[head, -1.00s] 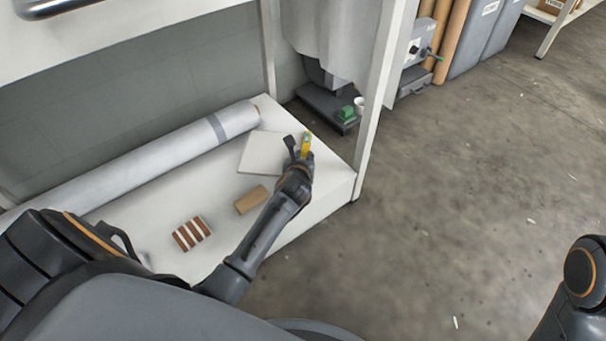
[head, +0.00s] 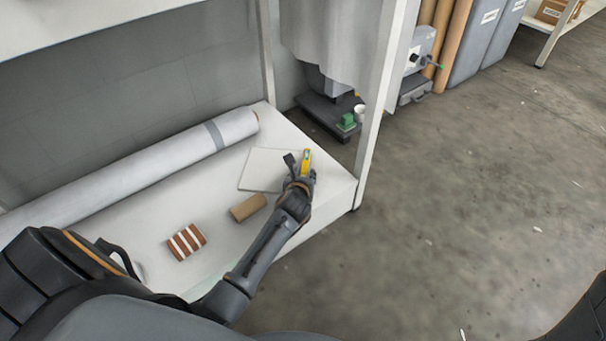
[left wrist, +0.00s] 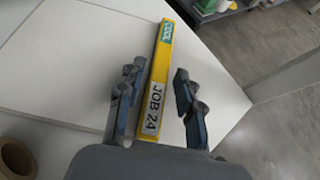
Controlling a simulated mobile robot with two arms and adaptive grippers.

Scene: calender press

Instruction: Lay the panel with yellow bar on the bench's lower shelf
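The panel (head: 264,170) is a flat white sheet with a yellow bar (head: 307,156) along its right edge. It lies flat on the white lower shelf (head: 213,252) of the bench, near the shelf's right end. In the left wrist view the yellow bar (left wrist: 159,65) carries the labels "COOL" and "JOB 24". My left gripper (head: 298,165) is at the bar. In the left wrist view its fingers (left wrist: 155,90) stand apart on both sides of the bar, with gaps showing. My right gripper is out of view.
A long white roll (head: 130,165) lies along the back of the shelf. A brown cardboard roll (head: 248,208) and a red-and-white striped block (head: 187,241) lie in front of the panel. A bench leg (head: 376,110) stands right of the panel. The floor to the right is open.

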